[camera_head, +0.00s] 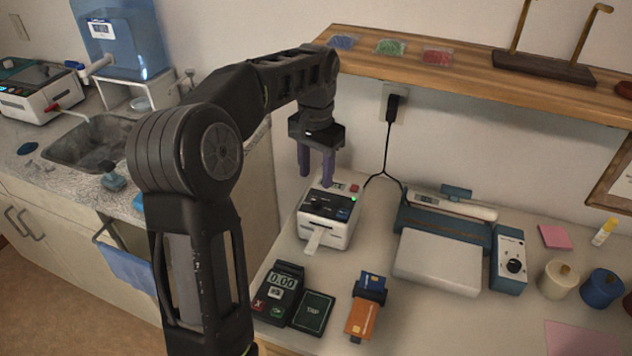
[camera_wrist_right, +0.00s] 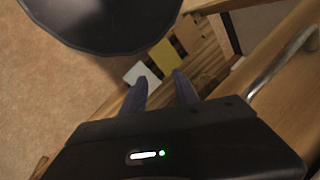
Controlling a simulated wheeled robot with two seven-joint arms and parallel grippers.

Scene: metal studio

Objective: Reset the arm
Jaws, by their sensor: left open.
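My left arm reaches in across the head view and bends down at the wrist. My left gripper (camera_head: 317,164) points down with its two purple fingers apart and nothing between them. It hangs above the back of a small white and black printer (camera_head: 329,215) with a paper strip at its front; whether the fingertips touch it is not clear. My right gripper (camera_wrist_right: 158,78) shows only in the right wrist view. Its two purple fingers are apart, with no object visibly held, and wooden slats lie beyond them.
A wooden shelf (camera_head: 480,75) runs above the table. A card terminal (camera_head: 279,292), a card holder (camera_head: 364,307) and a white-topped device (camera_head: 437,262) stand on the table. A sink (camera_head: 88,140) and water dispenser (camera_head: 118,38) are at left. A yellow block (camera_wrist_right: 163,54) lies beyond my right fingers.

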